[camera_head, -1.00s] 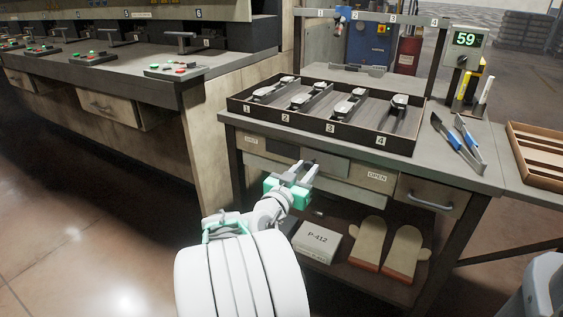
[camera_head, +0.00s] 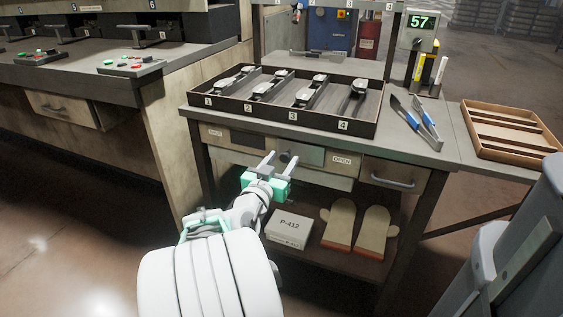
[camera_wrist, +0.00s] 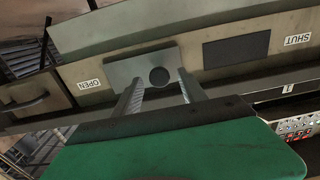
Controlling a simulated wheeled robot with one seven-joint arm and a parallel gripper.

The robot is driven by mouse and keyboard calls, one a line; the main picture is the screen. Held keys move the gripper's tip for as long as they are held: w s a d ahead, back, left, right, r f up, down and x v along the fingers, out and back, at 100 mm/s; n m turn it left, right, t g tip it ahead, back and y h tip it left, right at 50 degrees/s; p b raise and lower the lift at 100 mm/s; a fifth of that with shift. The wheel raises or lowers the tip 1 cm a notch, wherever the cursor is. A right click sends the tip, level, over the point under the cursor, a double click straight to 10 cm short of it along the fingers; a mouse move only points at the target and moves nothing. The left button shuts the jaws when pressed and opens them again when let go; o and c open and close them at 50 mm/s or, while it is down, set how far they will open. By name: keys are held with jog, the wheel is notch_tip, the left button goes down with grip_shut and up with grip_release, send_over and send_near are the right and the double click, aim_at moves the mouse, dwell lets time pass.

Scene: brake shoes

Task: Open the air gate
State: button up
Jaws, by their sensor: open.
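The air gate is a grey metal plate (camera_head: 311,157) with a round dark knob (camera_head: 287,157), set in the bench front between the SHUT label (camera_head: 215,133) and the OPEN label (camera_head: 342,160). The plate lies on the OPEN side, and a dark panel or opening (camera_head: 248,141) shows on the SHUT side. My gripper (camera_head: 283,161) is open in front of the plate. In the wrist view, the knob (camera_wrist: 160,77) appears between the two fingertips, with a gap on each side. I cannot tell how far the fingers reach past it.
A divided tray (camera_head: 290,130) with several brake shoes sits on the bench top. Tongs (camera_head: 417,124) and an empty wooden tray (camera_head: 515,132) lie to the right. A drawer handle (camera_head: 392,182) is right of OPEN. Mitts (camera_head: 340,224) and a P-412 box (camera_head: 290,229) are on the shelf below.

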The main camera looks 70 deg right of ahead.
jog(key=a, duration=0.8)
jog(key=shift+p, duration=0.35)
jog(key=shift+d, duration=0.1)
